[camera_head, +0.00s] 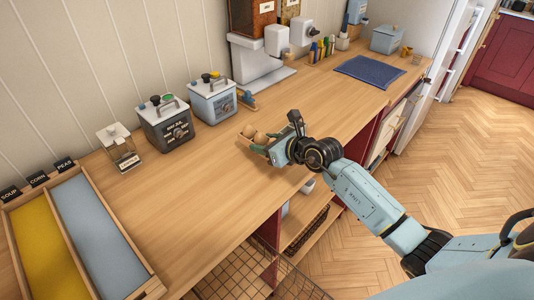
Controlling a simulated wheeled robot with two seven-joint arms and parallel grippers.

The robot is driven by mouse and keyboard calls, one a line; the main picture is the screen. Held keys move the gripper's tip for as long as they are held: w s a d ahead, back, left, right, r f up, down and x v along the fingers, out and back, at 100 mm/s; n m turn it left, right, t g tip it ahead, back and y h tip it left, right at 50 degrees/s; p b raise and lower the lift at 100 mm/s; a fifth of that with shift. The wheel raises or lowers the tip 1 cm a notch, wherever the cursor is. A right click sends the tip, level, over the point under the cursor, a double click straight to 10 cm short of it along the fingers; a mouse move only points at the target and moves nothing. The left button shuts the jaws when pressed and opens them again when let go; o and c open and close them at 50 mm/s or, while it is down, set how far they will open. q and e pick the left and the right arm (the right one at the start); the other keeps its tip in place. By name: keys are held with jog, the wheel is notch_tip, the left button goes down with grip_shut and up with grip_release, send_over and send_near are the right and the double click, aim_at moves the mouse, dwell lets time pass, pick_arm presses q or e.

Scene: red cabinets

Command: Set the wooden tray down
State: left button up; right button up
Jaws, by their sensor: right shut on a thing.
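The wooden tray (245,143) shows only in part at the end of my right gripper (272,150). My right gripper is shut on the tray at or just above the wooden counter (205,190); I cannot tell whether the tray touches it. Small round brown things and something green show at the tray, partly hidden by my gripper. My right arm reaches in from the lower right. My left gripper is not in view.
A dark canister (167,125), a blue-grey canister (213,100) and a small glass jar (120,148) stand along the wall. A sectioned wooden box (150,284) is at the lower left. A blue mat (369,70) lies at the back right. The counter's middle left is clear.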

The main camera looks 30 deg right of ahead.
aim_at(265, 161)
jog(key=shift+f+b, duration=0.4)
jog(key=shift+f, duration=1.4)
jog(key=shift+f, duration=0.15)
jog(key=o, duration=1.1)
jog(key=shift+f, duration=0.1)
